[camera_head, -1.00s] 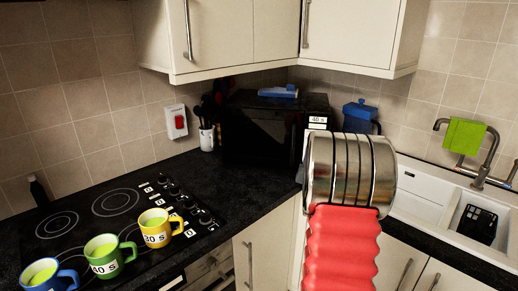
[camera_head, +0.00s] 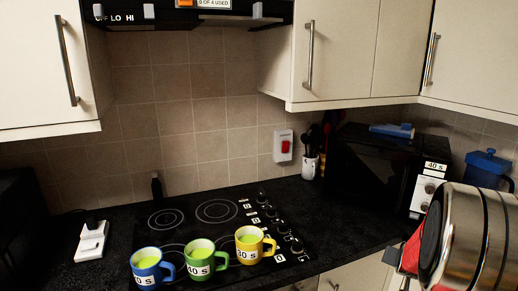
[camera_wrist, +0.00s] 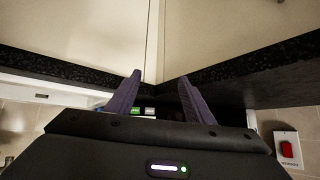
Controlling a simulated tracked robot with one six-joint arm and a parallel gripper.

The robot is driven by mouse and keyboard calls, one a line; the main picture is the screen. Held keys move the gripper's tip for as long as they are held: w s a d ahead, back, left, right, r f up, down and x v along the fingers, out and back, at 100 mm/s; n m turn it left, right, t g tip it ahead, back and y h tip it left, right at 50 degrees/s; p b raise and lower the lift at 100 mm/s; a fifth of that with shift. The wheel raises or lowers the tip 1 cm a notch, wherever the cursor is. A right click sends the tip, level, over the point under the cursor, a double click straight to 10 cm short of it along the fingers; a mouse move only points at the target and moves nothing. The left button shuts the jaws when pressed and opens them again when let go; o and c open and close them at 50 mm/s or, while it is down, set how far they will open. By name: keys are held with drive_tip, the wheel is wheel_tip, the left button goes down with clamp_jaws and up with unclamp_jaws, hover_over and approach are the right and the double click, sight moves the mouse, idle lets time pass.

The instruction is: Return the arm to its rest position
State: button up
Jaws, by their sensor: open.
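My gripper (camera_wrist: 158,85) shows in the wrist view as two dark purple fingers, spread apart with nothing between them. The wrist picture looks upside down, with the dark worktop edge and pale cupboard fronts beyond the fingers. In the head view my arm's steel and red parts fill the lower right corner. The fingers cannot be made out there.
Blue (camera_head: 146,268), green (camera_head: 201,260) and yellow (camera_head: 250,246) mugs stand on the black hob (camera_head: 180,222). A microwave (camera_head: 375,170), a utensil pot (camera_head: 309,165) and a blue-lidded jug (camera_head: 487,168) are at the right. Wall cupboards (camera_head: 350,50) and a hood (camera_head: 185,15) hang above.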

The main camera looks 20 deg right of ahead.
drive_tip(key=s+a+r+n+y, duration=0.2)
drive_tip(key=s+a+r+n, duration=0.1)
drive_tip(key=a, duration=1.2)
drive_tip(key=s+a+r+n+y, duration=0.2)
drive_tip(key=s+a+r+n, duration=0.2)
drive_tip(key=a, duration=1.1)
drive_tip(key=s+a+r+n+g+y, duration=0.1)
drive_tip(key=s+a+r, duration=0.6)
drive_tip(key=a, duration=0.8)
drive_tip(key=shift+s+a+n+y, duration=0.3)
drive_tip(key=shift+s+n+y, duration=0.6)
drive_tip(key=shift+s+n, duration=0.25)
drive_tip(key=shift+r, duration=0.15)
